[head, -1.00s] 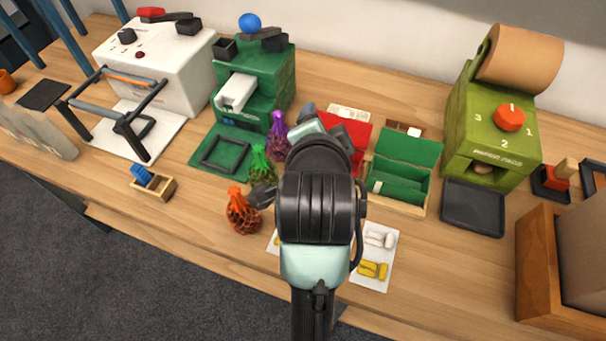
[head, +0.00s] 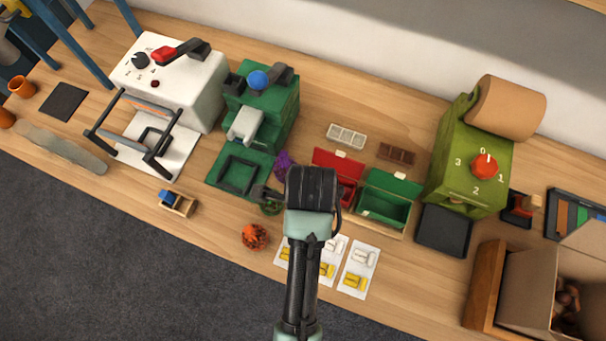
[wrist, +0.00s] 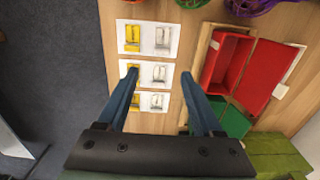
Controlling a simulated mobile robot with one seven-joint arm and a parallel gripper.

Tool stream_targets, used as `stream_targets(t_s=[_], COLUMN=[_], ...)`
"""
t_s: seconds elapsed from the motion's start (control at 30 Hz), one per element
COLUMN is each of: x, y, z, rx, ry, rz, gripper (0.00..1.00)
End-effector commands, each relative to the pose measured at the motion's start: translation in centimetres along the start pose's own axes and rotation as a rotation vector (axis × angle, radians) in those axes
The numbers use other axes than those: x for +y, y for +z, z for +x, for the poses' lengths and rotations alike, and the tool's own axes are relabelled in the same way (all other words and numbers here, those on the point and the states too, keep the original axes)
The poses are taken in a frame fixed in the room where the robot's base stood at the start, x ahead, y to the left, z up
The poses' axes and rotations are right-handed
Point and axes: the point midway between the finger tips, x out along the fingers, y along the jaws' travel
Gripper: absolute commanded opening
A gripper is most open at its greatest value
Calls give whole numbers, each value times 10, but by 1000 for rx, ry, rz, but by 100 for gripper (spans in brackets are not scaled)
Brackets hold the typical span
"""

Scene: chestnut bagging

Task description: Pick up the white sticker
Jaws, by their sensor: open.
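Several white cards lie on the table, each bearing a yellow sticker and a white sticker. In the wrist view the middle card's white sticker (wrist: 161,73) lies in the gap between my fingertips. Its yellow sticker (wrist: 132,75) is partly behind the left fingertip. Other white stickers show on the upper card (wrist: 163,37) and the lower card (wrist: 157,101). In the head view, white stickers show on the right card (head: 363,257) and the middle card (head: 335,246). My gripper (wrist: 160,75) is open and empty above the cards. My arm hides its fingers in the head view.
Open red (head: 337,162) and green (head: 390,205) boxes stand behind the cards. An orange net bag (head: 255,236) lies to the left. Green (head: 262,100) and white (head: 175,85) machines and an olive dispenser (head: 465,160) stand at the back. The table's front edge is close to the cards.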

Motion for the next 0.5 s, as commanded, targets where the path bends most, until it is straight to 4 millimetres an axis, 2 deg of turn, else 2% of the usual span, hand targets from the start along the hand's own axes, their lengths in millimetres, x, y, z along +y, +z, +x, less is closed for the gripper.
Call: stream_targets(t_s=[0.1,0.23,0.5], x=[0,0,-2], y=[0,0,0], z=[25,47,66], rx=[1,1,0], ry=[3,2,-2], rz=[0,-1,-2], gripper=[68,68,68])
